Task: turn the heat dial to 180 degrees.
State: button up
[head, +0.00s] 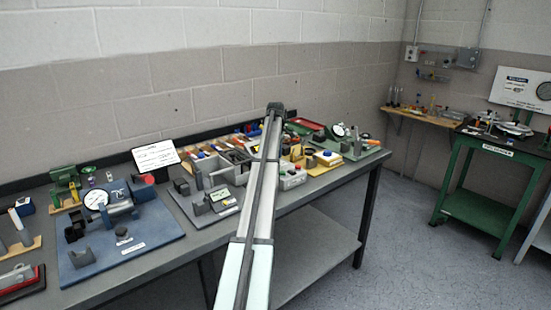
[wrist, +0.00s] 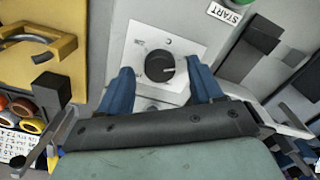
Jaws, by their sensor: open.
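The heat dial (wrist: 160,67) is a round black knob with a white pointer mark, on a pale square plate (wrist: 140,42) with small printed marks, in the wrist view. Its pointer lies toward the right of the picture; the scale is too small to read. My gripper (wrist: 160,82) is open, with one blue finger to the left of the dial and one to the right. Neither finger visibly touches the knob. In the head view my arm stretches over the bench and hides the dial and the gripper.
A yellow part with a handle (wrist: 45,50) and a black block (wrist: 51,88) lie left of the dial. Grey blocks and a START label (wrist: 225,13) are at the right. The workbench (head: 190,237) is crowded with fixtures, including a blue base with a gauge (head: 150,235).

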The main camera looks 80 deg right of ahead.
jog(key=shift+f, duration=0.35)
jog(key=c, duration=1.1)
